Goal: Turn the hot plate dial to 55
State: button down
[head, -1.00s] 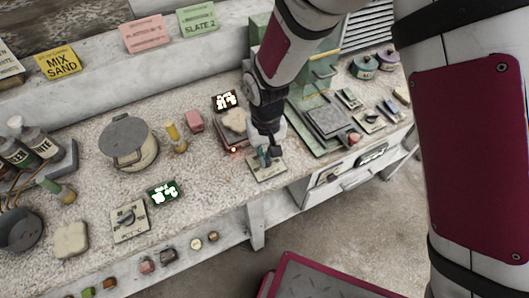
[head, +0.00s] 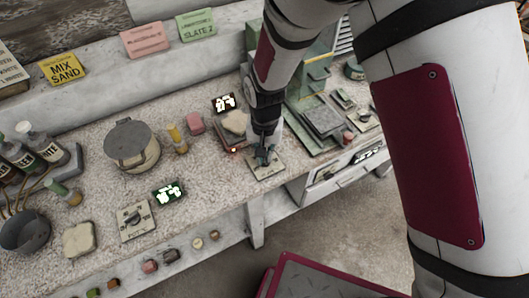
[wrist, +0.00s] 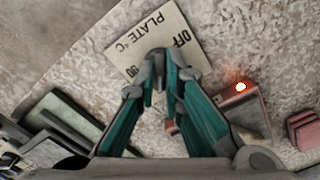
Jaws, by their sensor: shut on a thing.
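The hot plate dial's pale panel (head: 277,171) lies at the bench's front edge. In the wrist view the panel (wrist: 130,38) reads "PLATE °C", "OFF" and "90". The grey dial knob (wrist: 158,54) sits on it, partly covered by the fingertips. My gripper (head: 263,157) points down at the panel, and in the wrist view its fingers (wrist: 162,82) are closed around the knob. The knob's pointer is hidden. A dark display (head: 225,102) with bright digits stands behind; I cannot read them surely. The reddish hot plate (wrist: 248,100) beside the panel has a lit lamp (wrist: 241,87).
A second dial panel (head: 138,221) and a green-lit display (head: 168,192) stand to the left, near a lidded pot (head: 132,147). A yellow-topped bottle (head: 176,138) and pink block (head: 195,124) are behind. Green slabs (head: 322,122) lie close on the right.

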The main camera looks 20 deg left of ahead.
jog(key=c, duration=1.7)
grip_release()
jog(key=shift+r, duration=0.15)
notch_tip(320, 180, up, 12)
